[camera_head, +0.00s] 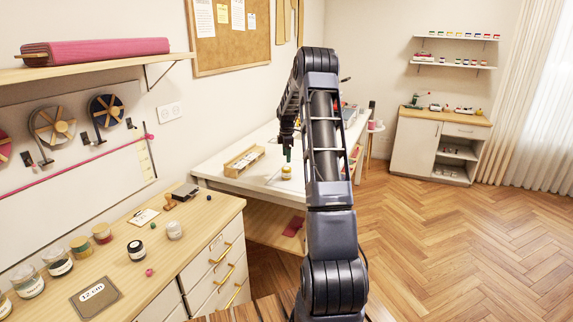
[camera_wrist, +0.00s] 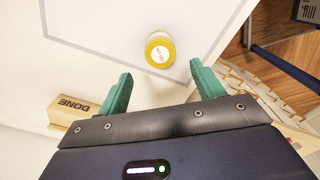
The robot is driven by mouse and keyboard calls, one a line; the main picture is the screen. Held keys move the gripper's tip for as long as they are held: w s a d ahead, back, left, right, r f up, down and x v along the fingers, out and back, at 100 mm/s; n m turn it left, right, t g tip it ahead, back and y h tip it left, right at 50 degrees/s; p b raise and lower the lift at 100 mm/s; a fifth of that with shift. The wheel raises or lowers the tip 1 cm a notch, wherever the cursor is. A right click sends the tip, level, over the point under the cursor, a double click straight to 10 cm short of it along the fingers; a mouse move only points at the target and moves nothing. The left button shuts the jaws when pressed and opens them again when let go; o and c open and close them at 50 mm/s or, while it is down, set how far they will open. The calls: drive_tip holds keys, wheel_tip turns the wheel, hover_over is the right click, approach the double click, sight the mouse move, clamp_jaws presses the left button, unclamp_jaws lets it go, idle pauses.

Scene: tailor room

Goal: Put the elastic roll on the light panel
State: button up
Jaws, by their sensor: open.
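The elastic roll appears to be the small yellow-and-white round item (camera_wrist: 160,52) with a labelled top, upright in the wrist view. It also shows in the head view (camera_head: 286,173), just below my gripper. It stands inside the grey outline of the white light panel (camera_wrist: 100,25), close to one corner. My gripper (camera_wrist: 162,82) is open, its two teal fingers wide apart. Nothing is between the fingers, and the roll stands beyond their tips. In the head view my arm hides part of the panel.
A wooden "DONE" block (camera_wrist: 75,112) stands beside the panel, by the wooden tray (camera_head: 244,161) on the white table (camera_head: 225,180). A drawer cabinet (camera_head: 215,262) with jars is at the front left. Open floor (camera_head: 440,240) lies to the right.

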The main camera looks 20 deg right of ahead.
drive_tip(key=s+a+r+m+t, duration=0.1)
drive_tip(key=s+a+r+m, duration=0.1)
drive_tip(key=s+a+r, duration=0.4)
drive_tip(key=s+a+r+m, duration=0.2)
drive_tip(key=s+r+m, duration=0.1)
drive_tip(key=s+r, duration=0.6)
drive_tip(key=s+a+r+m+t, duration=0.1)
drive_tip(key=s+a+r+m, duration=0.1)
drive_tip(key=s+a+r, duration=0.45)
drive_tip(key=s+a+m+t, duration=0.1)
drive_tip(key=s+m, duration=0.3)
drive_tip(key=s, duration=1.1)
drive_tip(key=s+a+f+m+t, duration=0.1)
drive_tip(key=s+a+m, duration=0.2)
drive_tip(key=s, duration=1.3)
drive_tip(key=shift+a+m+t, duration=0.25)
drive_tip(key=shift+m+t, duration=0.05)
drive_tip(key=shift+m, duration=0.8)
